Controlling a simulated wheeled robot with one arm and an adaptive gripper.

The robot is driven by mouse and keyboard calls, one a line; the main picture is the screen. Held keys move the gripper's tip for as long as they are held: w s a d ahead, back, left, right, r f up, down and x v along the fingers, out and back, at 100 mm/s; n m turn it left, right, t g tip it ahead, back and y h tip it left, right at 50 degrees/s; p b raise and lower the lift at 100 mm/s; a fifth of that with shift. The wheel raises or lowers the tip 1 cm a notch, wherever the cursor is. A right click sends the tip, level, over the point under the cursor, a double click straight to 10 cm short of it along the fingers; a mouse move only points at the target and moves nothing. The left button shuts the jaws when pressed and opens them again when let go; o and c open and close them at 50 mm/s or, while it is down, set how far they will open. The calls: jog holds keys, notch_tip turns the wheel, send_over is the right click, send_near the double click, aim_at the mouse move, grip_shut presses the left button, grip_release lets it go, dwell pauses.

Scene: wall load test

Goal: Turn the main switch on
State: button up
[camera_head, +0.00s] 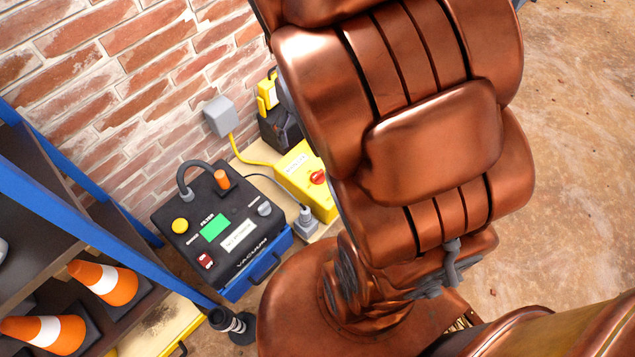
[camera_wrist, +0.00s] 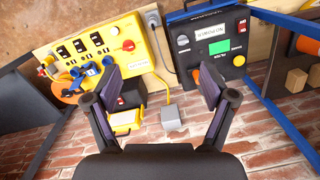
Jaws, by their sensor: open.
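A yellow power box (camera_head: 312,190) stands by the brick wall in the head view, with a red rotary knob (camera_head: 317,177) and a small white label. I take the knob to be the main switch. My copper arm hides the box's right part. In the wrist view the yellow box (camera_wrist: 112,62) is at upper left, with the red knob (camera_wrist: 128,45) near its right edge and several black switches (camera_wrist: 80,46) beside it. My gripper (camera_wrist: 161,82) is open and empty, fingers wide apart, not visibly touching the box. I cannot tell the knob's setting.
A black and blue vacuum (camera_head: 225,230) stands beside the box; it also shows in the wrist view (camera_wrist: 212,50). A grey wall socket (camera_head: 220,117) feeds a yellow cable. A blue-framed shelf (camera_head: 75,225) with orange cones (camera_head: 103,283) is at left. Open floor (camera_head: 575,160) lies right.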

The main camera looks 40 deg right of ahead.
jog(key=w+d+f+b, duration=0.3)
jog(key=f+b, duration=0.1)
jog(key=f, duration=0.4)
jog(key=w+d+f+b, duration=0.3)
jog(key=w+f+b, duration=0.15)
jog(key=f, duration=0.35)
jog(key=n+t+b, duration=0.1)
jog(key=n+b, duration=0.2)
jog(key=b, duration=0.9)
send_over(318, 174)
notch_tip(318, 174, down, 23)
jog(key=shift+f, duration=0.1)
jog(key=shift+w+f+b, duration=0.1)
jog(key=shift+f+b, duration=1.5)
jog(key=shift+f, duration=2.45)
jog(key=shift+r, duration=0.1)
jog(key=c, duration=1.2)
